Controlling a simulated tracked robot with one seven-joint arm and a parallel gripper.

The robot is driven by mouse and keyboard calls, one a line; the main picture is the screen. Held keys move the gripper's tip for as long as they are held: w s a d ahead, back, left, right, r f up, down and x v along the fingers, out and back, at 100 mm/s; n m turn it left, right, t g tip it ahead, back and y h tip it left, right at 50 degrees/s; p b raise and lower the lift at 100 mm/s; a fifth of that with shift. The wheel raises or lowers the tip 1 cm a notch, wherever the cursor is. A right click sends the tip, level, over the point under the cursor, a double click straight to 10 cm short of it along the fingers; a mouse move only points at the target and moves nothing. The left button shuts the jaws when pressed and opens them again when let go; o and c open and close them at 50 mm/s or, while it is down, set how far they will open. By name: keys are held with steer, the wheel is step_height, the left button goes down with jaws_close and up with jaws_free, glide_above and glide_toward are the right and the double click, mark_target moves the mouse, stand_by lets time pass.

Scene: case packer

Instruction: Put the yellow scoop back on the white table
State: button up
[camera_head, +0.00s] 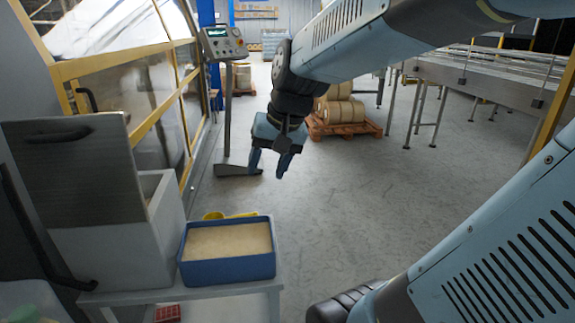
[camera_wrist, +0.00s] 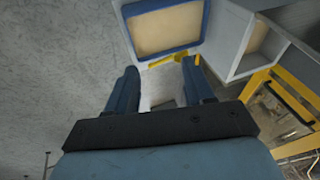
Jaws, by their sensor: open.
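The yellow scoop (camera_head: 230,215) shows just behind the far rim of a blue bin (camera_head: 228,283). Its lower part is hidden by the bin, so I cannot tell what it rests on. In the wrist view a yellow strip of the scoop (camera_wrist: 182,60) shows beside the bin's edge, past my fingertips. The white table (camera_head: 182,294) carries the bin; its front edge and a leg show. My gripper (camera_head: 269,167) is open and empty, pointing down in the air beyond and right of the bin. Both fingers (camera_wrist: 159,68) show in the wrist view with nothing gripped between them.
A white box with a raised grey lid (camera_head: 112,240) stands left of the bin. A control panel on a post (camera_head: 226,120) stands behind it, beside a yellow-framed machine (camera_head: 150,130). A pallet with rolls (camera_head: 340,128) and a conveyor (camera_head: 485,82) are farther back. Floor at centre is clear.

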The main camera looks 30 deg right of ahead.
steer(key=s+d+r+n+t+h, duration=0.2)
steer(key=s+n, duration=0.1)
steer(key=s, duration=0.4)
steer(key=shift+r, duration=0.3)
steer(key=shift+a, duration=0.1)
stand_by(0.8)
steer(key=shift+c, duration=0.3)
